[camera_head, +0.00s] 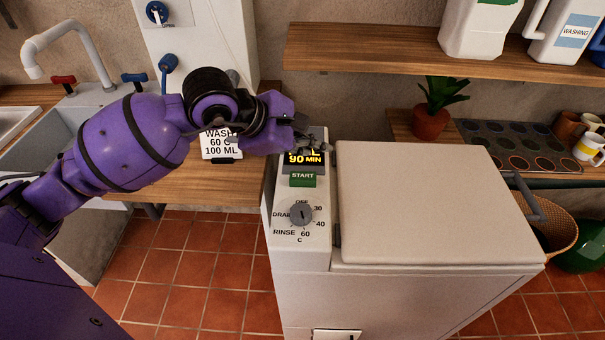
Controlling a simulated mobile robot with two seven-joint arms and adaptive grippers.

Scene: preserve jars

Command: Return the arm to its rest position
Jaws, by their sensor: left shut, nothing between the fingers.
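My left arm, purple with black bands, reaches in from the left side of the head view. My left gripper (312,140) is shut and empty above the back part of the washing machine's control panel (283,225). It partly covers the display (304,160), which reads 90 MIN. The green START button (302,180) lies just in front of it and is in plain view. Whether the fingertips touch the panel I cannot tell. My right gripper is not in view.
The machine's closed lid (430,200) is to the right. A wash card (221,145) stands on the wooden counter (200,187) behind my arm. A sink tap (70,45) is at the left. A shelf (390,65) with jugs overhangs the back; a potted plant (432,122) stands below it.

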